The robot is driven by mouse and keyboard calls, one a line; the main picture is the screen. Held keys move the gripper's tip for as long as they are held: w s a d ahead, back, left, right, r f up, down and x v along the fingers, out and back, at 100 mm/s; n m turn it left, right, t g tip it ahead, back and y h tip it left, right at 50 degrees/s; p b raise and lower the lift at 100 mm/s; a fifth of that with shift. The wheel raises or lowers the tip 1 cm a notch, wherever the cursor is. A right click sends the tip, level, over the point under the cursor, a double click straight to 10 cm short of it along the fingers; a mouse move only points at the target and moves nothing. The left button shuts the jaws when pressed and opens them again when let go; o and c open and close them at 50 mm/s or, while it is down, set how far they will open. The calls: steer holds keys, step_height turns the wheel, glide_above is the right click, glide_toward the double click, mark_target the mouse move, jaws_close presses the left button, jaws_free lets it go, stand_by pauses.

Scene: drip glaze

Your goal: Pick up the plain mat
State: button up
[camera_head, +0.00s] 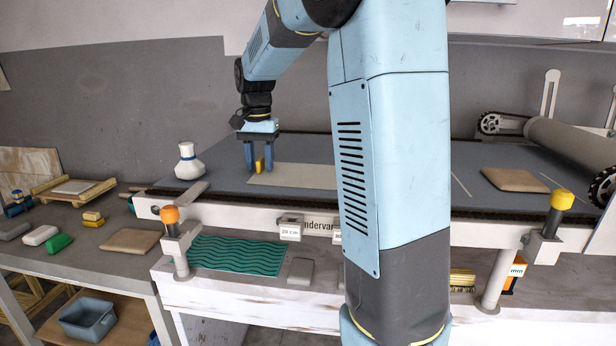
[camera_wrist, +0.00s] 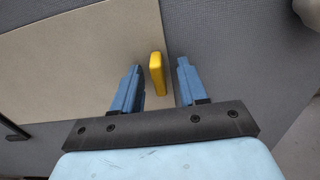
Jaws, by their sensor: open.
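The plain mat (camera_head: 302,177) is a thin pale beige sheet lying flat on the dark grey bed of the roller table, partly hidden behind my arm. In the wrist view the mat (camera_wrist: 75,65) fills the left side. A small yellow block (camera_wrist: 157,74) stands up at the mat's right edge; I cannot tell whether it is fixed to the mat. My gripper (camera_head: 258,170) is open over the mat's left end, and its blue fingers (camera_wrist: 161,68) are on either side of the yellow block, with a gap on each side.
A white bottle (camera_head: 188,162) stands left of my gripper. A teal wavy mat (camera_head: 238,255) lies on the lower shelf. A brown slab (camera_head: 514,180) and the big roller (camera_head: 570,142) are at the right. The bed between bottle and mat is clear.

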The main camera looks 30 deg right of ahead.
steer(key=shift+f, duration=0.1)
jaws_close()
stand_by(0.3)
